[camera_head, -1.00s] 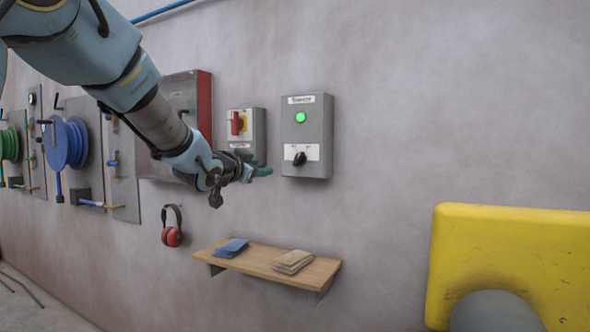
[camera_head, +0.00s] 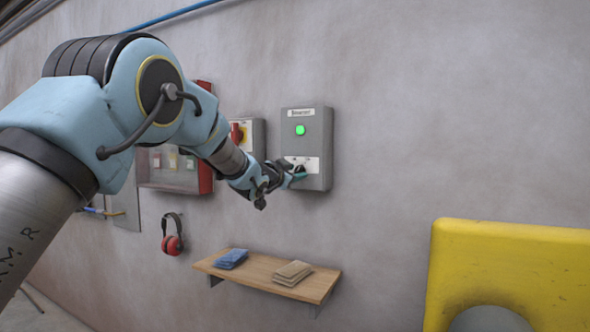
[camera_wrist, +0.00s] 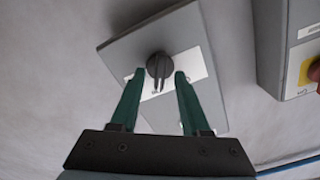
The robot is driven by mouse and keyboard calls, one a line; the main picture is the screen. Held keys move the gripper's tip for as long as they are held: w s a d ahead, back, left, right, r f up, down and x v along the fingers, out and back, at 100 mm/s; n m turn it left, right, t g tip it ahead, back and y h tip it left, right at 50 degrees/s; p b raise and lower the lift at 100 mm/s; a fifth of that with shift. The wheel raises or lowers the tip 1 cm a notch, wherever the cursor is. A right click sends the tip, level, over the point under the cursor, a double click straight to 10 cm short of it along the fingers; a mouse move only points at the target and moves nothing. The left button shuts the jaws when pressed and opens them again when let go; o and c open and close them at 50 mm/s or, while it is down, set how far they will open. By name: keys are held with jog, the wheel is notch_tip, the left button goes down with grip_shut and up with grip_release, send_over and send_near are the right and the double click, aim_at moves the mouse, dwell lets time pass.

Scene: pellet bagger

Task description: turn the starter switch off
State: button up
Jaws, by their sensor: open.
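The starter box (camera_head: 317,140) is a grey box on the wall with a label on top and a lit green lamp (camera_head: 300,130). Its black rotary starter switch (camera_head: 300,170) sits on a white plate below the lamp. In the wrist view the round black switch knob (camera_wrist: 159,66) is just beyond and between the two green fingers. My gripper (camera_wrist: 156,76) is open, its fingertips on either side of the knob; contact cannot be told. In the head view my gripper (camera_head: 297,177) is at the box's lower front and partly hides the switch.
A grey box with a red-and-yellow switch (camera_head: 238,132) hangs left of the starter box. A wooden shelf (camera_head: 256,283) with blue and tan cloths is below. Red ear defenders (camera_head: 172,243) hang at left. A yellow machine (camera_head: 510,260) stands at right.

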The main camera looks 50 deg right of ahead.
grip_shut()
dwell(0.4)
